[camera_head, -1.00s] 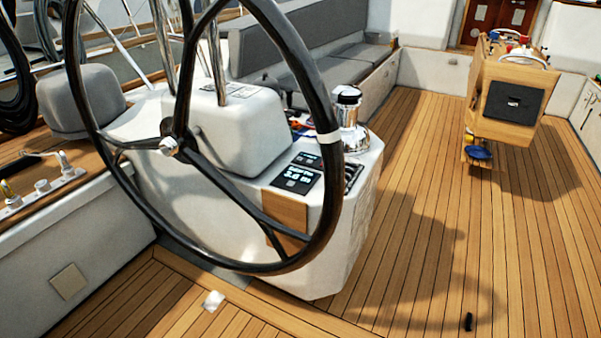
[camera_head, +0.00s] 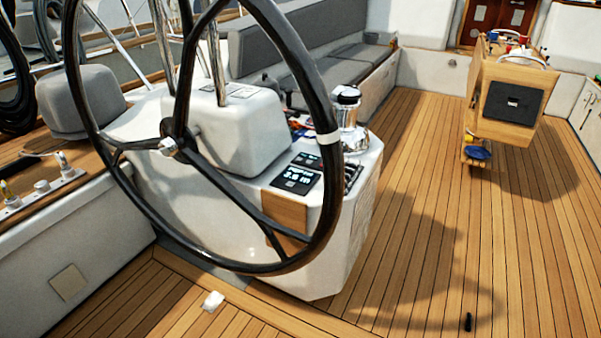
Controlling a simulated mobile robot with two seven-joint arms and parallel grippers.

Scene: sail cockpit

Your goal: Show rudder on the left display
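A small dark display (camera_head: 297,179) with light text sits on the sloped face of the white steering console (camera_head: 228,212). It seems to read "3.6 m" under a line too small to read surely. A second, smaller dark display (camera_head: 307,160) lies just behind it; its text is too small to read. The large black steering wheel (camera_head: 320,80) stands in front of the console, its rim passing close to the right of both displays. Neither of my grippers shows in the head view.
A chrome winch (camera_head: 348,118) stands at the console's right. A wooden table (camera_head: 513,72) with items on top stands further back right. A small white object (camera_head: 213,300) and a small black object (camera_head: 468,321) lie on the deck. The planked deck at right (camera_head: 400,230) is mostly clear.

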